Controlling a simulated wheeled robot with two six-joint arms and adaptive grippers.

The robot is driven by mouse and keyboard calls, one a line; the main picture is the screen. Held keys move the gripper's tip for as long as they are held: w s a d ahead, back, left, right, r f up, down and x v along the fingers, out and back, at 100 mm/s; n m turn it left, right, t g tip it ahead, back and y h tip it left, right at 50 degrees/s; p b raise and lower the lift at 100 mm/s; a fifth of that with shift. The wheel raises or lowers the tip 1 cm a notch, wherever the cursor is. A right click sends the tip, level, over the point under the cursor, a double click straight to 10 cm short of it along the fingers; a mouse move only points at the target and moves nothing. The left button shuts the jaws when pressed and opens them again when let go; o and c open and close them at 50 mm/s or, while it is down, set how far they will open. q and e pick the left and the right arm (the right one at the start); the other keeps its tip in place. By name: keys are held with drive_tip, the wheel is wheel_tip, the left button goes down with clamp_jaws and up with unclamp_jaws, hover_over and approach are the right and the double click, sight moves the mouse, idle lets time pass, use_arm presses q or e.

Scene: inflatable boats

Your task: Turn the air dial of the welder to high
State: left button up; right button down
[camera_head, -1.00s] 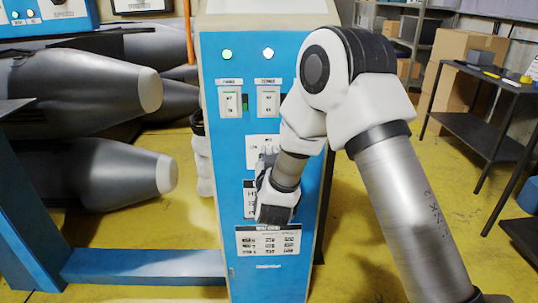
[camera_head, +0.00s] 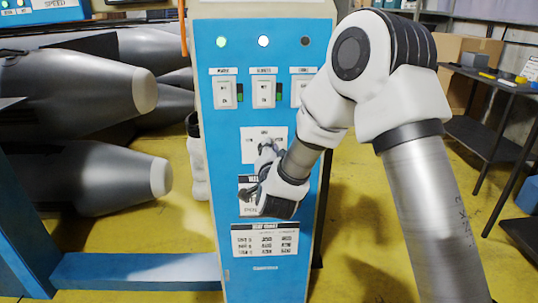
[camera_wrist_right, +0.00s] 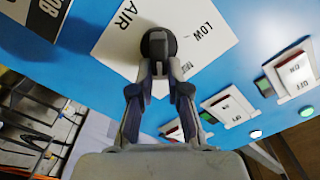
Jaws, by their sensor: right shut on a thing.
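The welder (camera_head: 290,265) is a tall blue cabinet with a white-labelled front. The air dial (camera_wrist_right: 158,43) is a black round knob on a white plate (camera_wrist_right: 115,45) that reads AIR and LOW in the right wrist view. My right gripper (camera_wrist_right: 158,72) is shut on the dial, with its fingers on the knob's near side. In the head view, my right gripper (camera_head: 266,160) is at the same plate (camera_head: 249,146), and the dial is mostly hidden behind it. The HIGH mark and the dial's pointer are not readable. My left gripper is not in view.
Rocker switches (camera_head: 264,93) and a row of lights (camera_head: 263,41) sit above the plate; two lights are lit. A label table (camera_head: 265,240) is below. Grey boat tubes (camera_head: 85,85) lie left, a black table (camera_head: 485,80) stands right. Yellow floor is clear between.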

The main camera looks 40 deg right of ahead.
drive_tip(key=shift+d+f+m+b, duration=0.1)
drive_tip(key=shift+m+b, duration=0.4)
drive_tip(key=shift+m, duration=0.25)
drive_tip(key=shift+d+f+m+b, duration=0.1)
drive_tip(key=shift+m+b, duration=0.35)
drive_tip(key=shift+m, duration=0.3)
drive_tip(key=c, duration=1.1)
unclamp_jaws()
drive_tip(key=shift+c, duration=0.2)
drive_tip(key=v, duration=1.2)
